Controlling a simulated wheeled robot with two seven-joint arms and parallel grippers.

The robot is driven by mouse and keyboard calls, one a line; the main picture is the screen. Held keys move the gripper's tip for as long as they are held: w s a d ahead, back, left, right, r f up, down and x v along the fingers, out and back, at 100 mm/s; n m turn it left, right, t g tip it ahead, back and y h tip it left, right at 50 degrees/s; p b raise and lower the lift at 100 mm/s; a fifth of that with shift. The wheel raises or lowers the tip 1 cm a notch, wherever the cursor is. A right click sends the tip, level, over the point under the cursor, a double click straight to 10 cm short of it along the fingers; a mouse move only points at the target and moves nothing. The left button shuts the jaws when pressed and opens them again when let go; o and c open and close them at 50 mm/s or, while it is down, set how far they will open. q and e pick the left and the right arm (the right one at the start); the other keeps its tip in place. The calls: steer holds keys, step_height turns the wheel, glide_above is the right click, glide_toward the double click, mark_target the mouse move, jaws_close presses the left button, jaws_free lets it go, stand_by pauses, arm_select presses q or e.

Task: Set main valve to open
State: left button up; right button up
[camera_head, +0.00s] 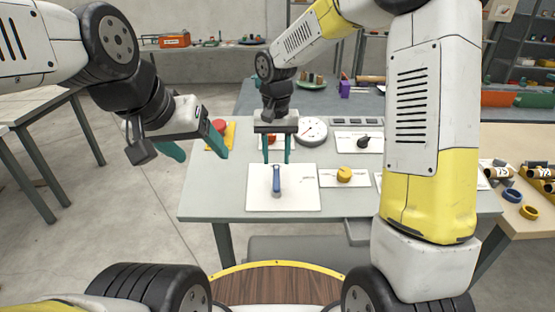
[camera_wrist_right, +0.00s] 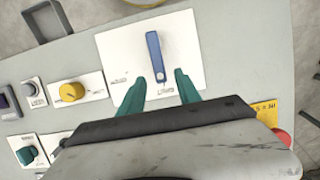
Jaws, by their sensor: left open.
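The main valve appears to be a blue lever (camera_head: 277,184) on a white plate (camera_head: 256,201) at the front of the grey console. The lever points toward me, with its round end at the far side. It also shows in the right wrist view (camera_wrist_right: 153,50). My right gripper (camera_head: 277,158) is open and empty, just beyond and above the lever's round end. In the right wrist view its fingertips (camera_wrist_right: 160,76) are apart, with the round end between them in the picture; contact cannot be told. My left gripper (camera_head: 194,148) is open and empty, left of the console. The plate's small labels are unreadable.
A yellow knob (camera_head: 344,175) sits right of the plate. A round gauge (camera_head: 311,130), a black knob (camera_head: 363,142) and a red button (camera_head: 218,126) stand farther back. My right arm hides the console's right part. A side table (camera_head: 519,200) holds rings and rolls at right.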

mark_target(277, 168)
step_height(277, 168, down, 5)
steer(key=shift+r, duration=0.1)
steer(key=shift+c, duration=0.2)
jaws_close()
stand_by(1.4)
